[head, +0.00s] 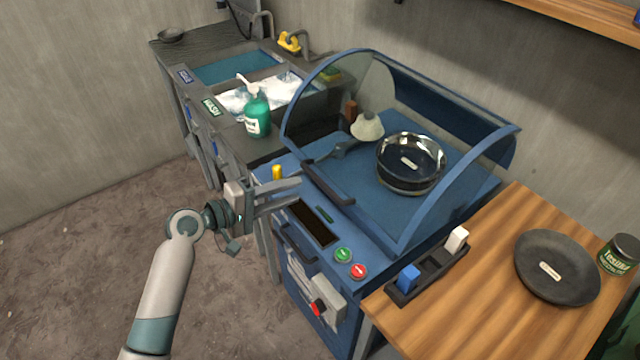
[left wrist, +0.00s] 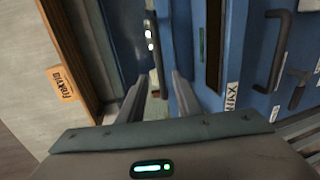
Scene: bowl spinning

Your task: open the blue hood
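The blue hood (head: 458,103) is a curved clear cover with a blue frame, and it is down over the blue machine. A dark bar handle (head: 328,186) runs along its lower front edge. My left gripper (head: 290,193) is in front of the machine, just left of this handle, its fingers pointing at the hood. The fingers are apart with nothing visibly between them; they also show in the left wrist view (left wrist: 160,95). I cannot tell from these views whether a fingertip touches the machine. My right gripper is not in view.
Under the hood are a shiny bowl (head: 411,164) and a pale cone-shaped piece (head: 367,126). Green (head: 343,254) and red (head: 359,271) buttons are on the front panel. A soap bottle (head: 257,112) stands by the sinks at left. A wooden table (head: 480,320) with a dark plate (head: 557,267) adjoins at right.

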